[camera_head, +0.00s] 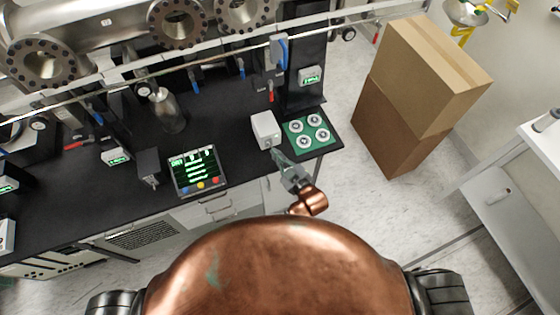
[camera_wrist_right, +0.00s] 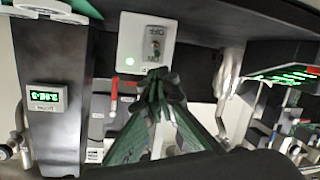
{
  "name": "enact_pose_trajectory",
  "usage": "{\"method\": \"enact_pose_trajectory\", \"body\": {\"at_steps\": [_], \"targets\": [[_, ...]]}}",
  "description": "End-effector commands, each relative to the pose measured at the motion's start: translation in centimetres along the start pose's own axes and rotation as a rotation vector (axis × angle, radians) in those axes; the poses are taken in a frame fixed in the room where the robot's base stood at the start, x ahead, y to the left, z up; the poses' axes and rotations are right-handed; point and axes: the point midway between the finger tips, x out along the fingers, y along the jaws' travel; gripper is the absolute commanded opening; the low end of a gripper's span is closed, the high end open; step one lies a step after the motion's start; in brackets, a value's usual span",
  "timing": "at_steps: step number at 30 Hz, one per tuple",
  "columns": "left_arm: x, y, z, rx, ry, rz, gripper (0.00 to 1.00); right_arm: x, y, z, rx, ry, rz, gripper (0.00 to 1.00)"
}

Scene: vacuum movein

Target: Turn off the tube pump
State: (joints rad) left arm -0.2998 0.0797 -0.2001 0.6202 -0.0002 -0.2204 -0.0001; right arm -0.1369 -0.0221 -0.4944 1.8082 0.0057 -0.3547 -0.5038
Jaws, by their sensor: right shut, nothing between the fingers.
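A white switch box (camera_head: 265,129) stands at the right front of the black bench. My right gripper (camera_head: 277,156) is shut and empty, just in front of the box. In the wrist view its fingertips (camera_wrist_right: 158,90) overlap the lower edge of the box face near the ON mark, close to the toggle. I cannot tell whether they touch. My left gripper is not in view.
A green plate with several round white fittings (camera_head: 309,131) lies right of the box. A control screen with coloured buttons (camera_head: 198,171) stands to the left. A small green display (camera_head: 310,76) sits behind. Stacked cardboard boxes (camera_head: 402,120) stand on the floor at right.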

Motion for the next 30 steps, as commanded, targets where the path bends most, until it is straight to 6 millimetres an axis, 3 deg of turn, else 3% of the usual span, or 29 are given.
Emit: {"method": "enact_pose_trajectory", "body": {"at_steps": [3,12,30], "targets": [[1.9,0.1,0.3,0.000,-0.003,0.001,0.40,2.1,-0.2,0.4,0.001,0.001,0.001,0.00],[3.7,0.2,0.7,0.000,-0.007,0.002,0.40,4.7,0.0,0.2,0.000,0.000,0.001,0.00],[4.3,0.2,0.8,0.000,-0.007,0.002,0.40,4.7,0.2,0.5,-0.002,0.012,0.013,0.00]]}}
